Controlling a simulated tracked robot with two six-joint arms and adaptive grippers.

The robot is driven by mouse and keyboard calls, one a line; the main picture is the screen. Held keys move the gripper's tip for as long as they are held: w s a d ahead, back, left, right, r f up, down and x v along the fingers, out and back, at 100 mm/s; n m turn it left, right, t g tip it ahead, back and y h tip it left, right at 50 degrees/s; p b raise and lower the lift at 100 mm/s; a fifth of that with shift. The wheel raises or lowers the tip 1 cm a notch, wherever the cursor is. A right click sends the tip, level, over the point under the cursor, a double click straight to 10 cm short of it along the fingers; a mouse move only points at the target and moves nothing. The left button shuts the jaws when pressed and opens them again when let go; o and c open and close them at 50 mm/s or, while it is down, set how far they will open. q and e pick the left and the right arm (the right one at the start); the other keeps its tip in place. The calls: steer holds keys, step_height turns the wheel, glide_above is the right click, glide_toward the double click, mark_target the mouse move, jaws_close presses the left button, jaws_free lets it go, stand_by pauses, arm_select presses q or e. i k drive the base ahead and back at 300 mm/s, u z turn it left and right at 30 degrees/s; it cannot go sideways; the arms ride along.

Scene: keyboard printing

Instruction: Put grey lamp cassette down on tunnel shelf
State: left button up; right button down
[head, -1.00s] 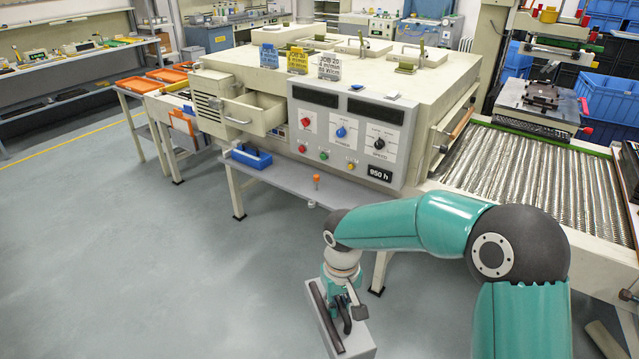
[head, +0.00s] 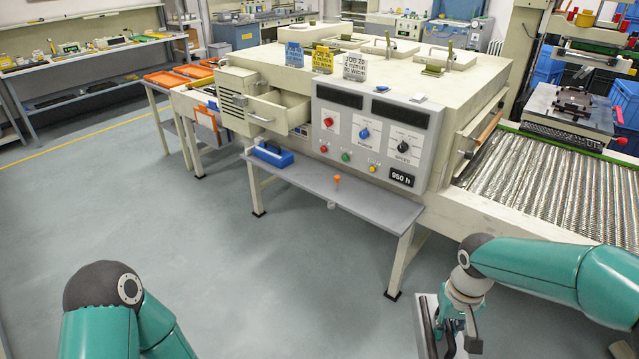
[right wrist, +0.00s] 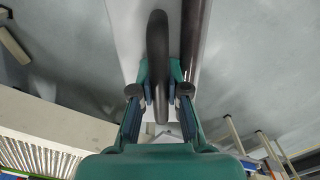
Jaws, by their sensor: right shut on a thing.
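The grey lamp cassette (head: 430,338) is at the bottom right of the head view, partly cut off by the frame edge. It also shows in the right wrist view (right wrist: 125,30), with a black curved handle (right wrist: 157,60) and a dark tube along it. My right gripper (head: 456,322) is shut on its handle and holds it over the floor, in front of the tunnel. The tunnel shelf (head: 310,182) is a grey ledge under the control panel, to the left of the cassette. My left arm shows at the lower left, but its gripper is out of view.
An open drawer (head: 276,110) juts out above the tray. The conveyor (head: 540,190) lies at right.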

mark_target(378, 213)
steer(key=z, duration=0.1)
steer(key=i, duration=1)
steer(key=u, duration=0.05)
